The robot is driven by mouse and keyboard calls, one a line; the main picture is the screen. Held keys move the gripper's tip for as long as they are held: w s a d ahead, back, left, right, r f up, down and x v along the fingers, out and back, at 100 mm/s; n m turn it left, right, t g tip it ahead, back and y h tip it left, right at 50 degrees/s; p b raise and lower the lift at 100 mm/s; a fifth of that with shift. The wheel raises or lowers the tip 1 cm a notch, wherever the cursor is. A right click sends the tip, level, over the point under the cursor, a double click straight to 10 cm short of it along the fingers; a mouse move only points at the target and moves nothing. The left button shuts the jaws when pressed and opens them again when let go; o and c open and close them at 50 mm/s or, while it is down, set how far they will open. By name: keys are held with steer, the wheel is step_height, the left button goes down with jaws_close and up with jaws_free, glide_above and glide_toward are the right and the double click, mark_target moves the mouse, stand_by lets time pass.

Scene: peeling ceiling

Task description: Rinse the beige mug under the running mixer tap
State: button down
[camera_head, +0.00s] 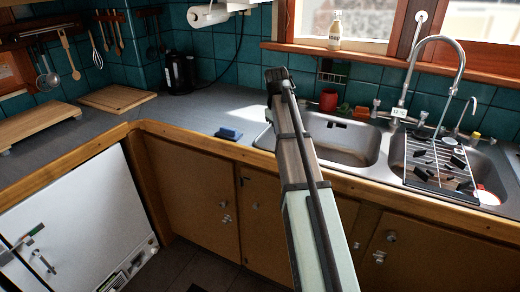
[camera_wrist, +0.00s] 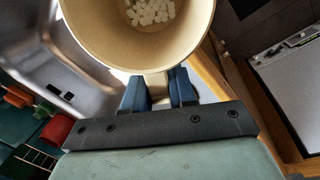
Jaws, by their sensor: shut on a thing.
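In the wrist view the beige mug (camera_wrist: 183,45) fills the top of the picture, its mouth facing the camera. Several small white lumps (camera_wrist: 150,11) lie inside it. My gripper (camera_wrist: 158,82) is shut on the mug's handle, with one blue finger on each side. In the head view my arm crosses the middle of the picture; the mug and fingers cannot be made out there. The tall arched mixer tap (camera_head: 460,58) stands at the back of the sink on the right. I cannot make out any water stream.
The sink has a left basin (camera_head: 350,142) and a right basin with a wire rack (camera_head: 433,178) holding dark pieces. A red cup (camera_head: 328,100) stands behind the sink. A blue object (camera_head: 228,134) lies on the counter left of it. A bottle (camera_head: 335,30) stands on the sill.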

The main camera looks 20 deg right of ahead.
steer(key=s+d+r+n+t, duration=0.15)
steer(key=s+d+n, duration=0.45)
steer(key=d, duration=1)
steer(key=s+d+r+n+t+y, duration=0.1)
steer(key=s+d+r+n, duration=0.1)
steer(key=s+d, duration=1.05)
steer(key=s+d+r+n+t, duration=0.15)
steer(key=s+d+n, duration=0.25)
steer(key=d, duration=1.6)
steer(key=w+a+n+y, duration=0.1)
steer(key=w+a+n, duration=0.2)
steer(key=a+n, duration=0.1)
steer(key=w+d, duration=0.8)
steer(key=d, duration=0.3)
steer(key=shift+d+r, duration=0.15)
steer(key=shift+r, duration=0.1)
steer(key=shift+s, duration=0.1)
steer(key=shift+s+d, duration=0.65)
steer(key=shift+d, duration=0.05)
